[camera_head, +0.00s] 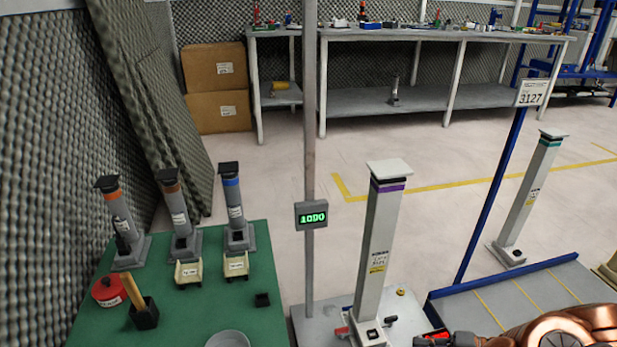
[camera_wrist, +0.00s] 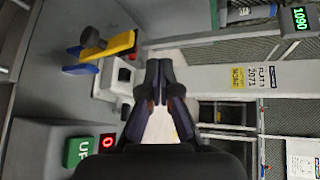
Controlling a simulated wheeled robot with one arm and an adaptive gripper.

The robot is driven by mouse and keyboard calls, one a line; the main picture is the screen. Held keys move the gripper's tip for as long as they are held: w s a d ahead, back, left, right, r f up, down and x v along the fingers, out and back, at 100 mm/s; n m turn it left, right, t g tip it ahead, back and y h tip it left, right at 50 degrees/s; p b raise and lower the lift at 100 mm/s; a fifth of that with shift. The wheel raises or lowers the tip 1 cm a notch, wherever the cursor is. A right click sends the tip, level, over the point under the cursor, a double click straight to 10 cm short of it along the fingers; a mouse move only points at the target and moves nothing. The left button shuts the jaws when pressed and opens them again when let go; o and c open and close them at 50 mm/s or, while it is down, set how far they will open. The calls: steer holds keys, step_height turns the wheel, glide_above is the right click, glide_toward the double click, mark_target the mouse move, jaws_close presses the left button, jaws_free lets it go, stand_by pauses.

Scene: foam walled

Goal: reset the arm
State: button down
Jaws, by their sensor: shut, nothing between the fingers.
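My gripper (camera_wrist: 158,72) shows in the wrist view with its two dark fingers together at the tips and nothing between them. Past the fingertips stands a white column with a printed label (camera_wrist: 250,78), which lies sideways in this view. I see no contact between the fingers and the column. In the head view, part of my copper-coloured arm (camera_head: 565,328) shows at the bottom right. The fingertips cannot be made out clearly there.
In the head view, a white column with a purple band (camera_head: 380,235) stands beside a pole with a green display (camera_head: 312,216). A green table (camera_head: 215,310) at left holds several columns and small containers. A blue-edged platform (camera_head: 540,295) is at right. Open floor lies behind.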

steer(key=s+a+r+n+g+h+p, duration=0.1)
steer(key=a+r+n+g+p, duration=0.35)
steer(key=r, duration=0.85)
steer(key=s+a+r+n+g+h+p, duration=0.1)
steer(key=a+r+g+p, duration=0.1)
steer(key=a+r+p, duration=0.9)
steer(key=s+a+r+n+g+h+p, duration=0.1)
steer(key=s+r+n+g+p, duration=0.15)
steer(key=r, duration=1.35)
steer(key=s+d+r+h+p, duration=0.1)
steer(key=s+r+h+p, duration=0.2)
steer(key=s+r+p, duration=0.3)
steer(key=s+r+h+p, duration=0.4)
steer(key=s+r+p, duration=0.2)
steer(key=r+p, duration=0.4)
steer(key=s+d+r+t+h+p, duration=0.1)
steer(key=s+r+h+p, duration=0.2)
steer(key=r, duration=1.1)
steer(key=s+p, duration=0.3)
steer(key=p, duration=0.2)
steer(key=shift+d+r, duration=0.35)
steer(key=shift+r, duration=0.05)
steer(key=c, duration=1.9)
jaws_free()
steer(key=shift+s, duration=0.1)
